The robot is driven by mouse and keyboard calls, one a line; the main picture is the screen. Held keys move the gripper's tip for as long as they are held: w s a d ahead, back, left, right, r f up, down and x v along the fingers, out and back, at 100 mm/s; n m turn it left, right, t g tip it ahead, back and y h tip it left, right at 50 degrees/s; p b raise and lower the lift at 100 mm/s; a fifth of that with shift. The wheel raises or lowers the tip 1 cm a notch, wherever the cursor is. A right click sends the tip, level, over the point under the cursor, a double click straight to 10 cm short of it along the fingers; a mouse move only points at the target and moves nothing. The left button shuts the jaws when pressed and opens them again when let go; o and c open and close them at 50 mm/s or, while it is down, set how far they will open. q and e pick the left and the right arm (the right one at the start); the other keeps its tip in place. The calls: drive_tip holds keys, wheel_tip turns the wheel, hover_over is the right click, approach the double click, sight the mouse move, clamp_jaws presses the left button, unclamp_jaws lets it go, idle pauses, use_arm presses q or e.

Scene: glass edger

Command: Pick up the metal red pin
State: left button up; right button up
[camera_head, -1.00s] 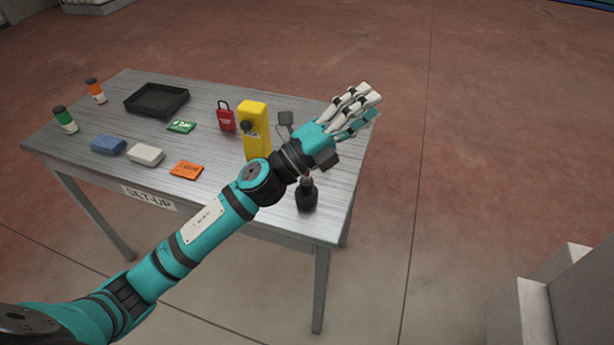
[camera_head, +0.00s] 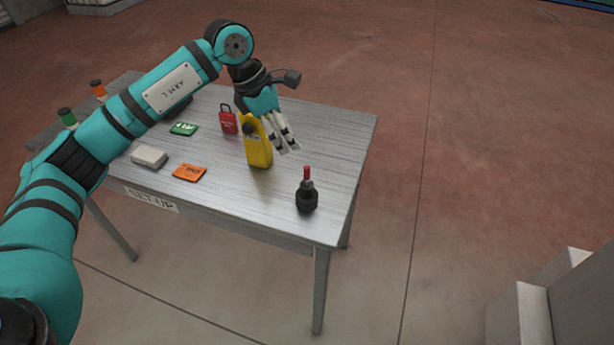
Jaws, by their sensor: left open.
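The red pin (camera_head: 307,174) stands upright in a black round holder (camera_head: 307,199) near the right front corner of the metal table. Only its red upper part shows above the holder. My left gripper (camera_head: 284,150) is open and empty, with its pale fingers pointing down. My right gripper is not in view.
A yellow device (camera_head: 259,154) stands close to my left fingers. A red padlock (camera_head: 228,121), green card (camera_head: 184,129), orange card (camera_head: 189,173) and white block (camera_head: 149,157) lie further left on the table (camera_head: 338,150). The tabletop around the holder is clear.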

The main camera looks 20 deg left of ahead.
sight(305, 168)
use_arm(q)
drive_tip(key=p+x, duration=0.2)
drive_tip(key=x, duration=0.5)
drive_tip(key=shift+d+f, duration=0.1)
drive_tip(key=shift+f, duration=0.15)
drive_tip(key=shift+d+f+p, duration=0.1)
drive_tip(key=shift+f+p, duration=0.2)
drive_tip(key=shift+p, duration=0.15)
drive_tip(key=p+x, duration=0.2)
drive_tip(key=x, duration=0.1)
drive_tip(key=shift+w+f, duration=0.1)
drive_tip(key=shift+f, duration=0.2)
drive_tip(key=shift+w+d+f, duration=0.1)
drive_tip(key=shift+d+f, duration=0.05)
drive_tip(key=shift+f, duration=0.35)
clamp_jaws()
